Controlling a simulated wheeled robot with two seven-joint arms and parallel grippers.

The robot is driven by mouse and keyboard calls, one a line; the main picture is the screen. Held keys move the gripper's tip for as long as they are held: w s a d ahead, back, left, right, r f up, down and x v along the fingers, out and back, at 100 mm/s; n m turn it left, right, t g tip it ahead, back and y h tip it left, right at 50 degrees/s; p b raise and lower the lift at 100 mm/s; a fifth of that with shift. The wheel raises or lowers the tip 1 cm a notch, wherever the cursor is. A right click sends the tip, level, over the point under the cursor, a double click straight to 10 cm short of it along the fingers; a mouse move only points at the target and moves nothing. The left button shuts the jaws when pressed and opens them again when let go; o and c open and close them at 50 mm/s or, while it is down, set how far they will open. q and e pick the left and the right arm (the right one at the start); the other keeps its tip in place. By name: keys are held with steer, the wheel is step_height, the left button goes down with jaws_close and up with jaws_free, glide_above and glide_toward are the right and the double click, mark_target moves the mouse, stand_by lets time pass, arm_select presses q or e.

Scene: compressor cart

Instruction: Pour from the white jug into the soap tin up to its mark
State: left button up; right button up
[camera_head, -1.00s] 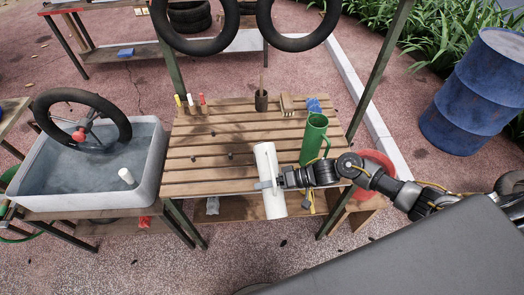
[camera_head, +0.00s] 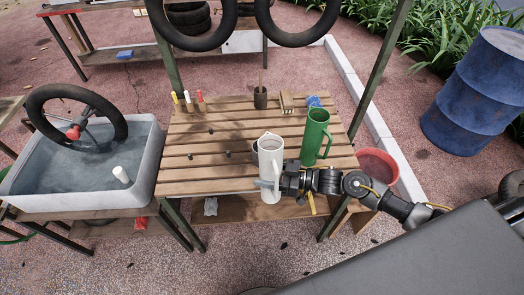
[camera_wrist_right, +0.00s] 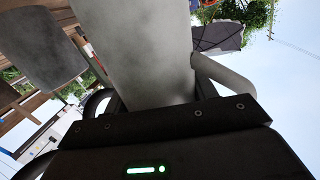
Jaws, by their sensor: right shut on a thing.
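The white jug (camera_head: 270,165) stands nearly upright in the head view, its open top showing, at the front edge of the slatted table. My right gripper (camera_head: 268,184) is shut around its body. In the right wrist view the jug (camera_wrist_right: 140,50) fills the middle, with its handle at right. A small grey shape (camera_head: 255,149) shows just left of the jug's upper part; I cannot tell whether it is the soap tin. A grey rounded vessel (camera_wrist_right: 38,45) shows at left in the wrist view, possibly the tin. No mark or liquid level is visible. My left gripper is not in view.
A green jug (camera_head: 315,136) stands close right of the white jug. A brush pot (camera_head: 260,98), markers (camera_head: 188,100) and a blue cloth (camera_head: 314,101) are at the table's back. A water tub (camera_head: 143,180) with a wheel is left. The table's left half is mostly clear.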

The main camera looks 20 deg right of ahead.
mark_target(266, 164)
steer(key=shift+w+d+f+n+t+b, duration=0.1)
steer(key=shift+w+f+n+t+b, duration=0.15)
steer(key=shift+n+b, duration=0.45)
steer(key=shift+r+y, duration=0.1)
steer(key=shift+y, duration=0.2)
step_height(266, 164, up, 5)
steer(key=p, duration=0.4)
steer(key=shift+s+r+p, duration=0.1)
steer(key=shift+r+p, duration=0.05)
steer(key=shift+p, duration=0.2)
steer(key=shift+f, duration=0.2)
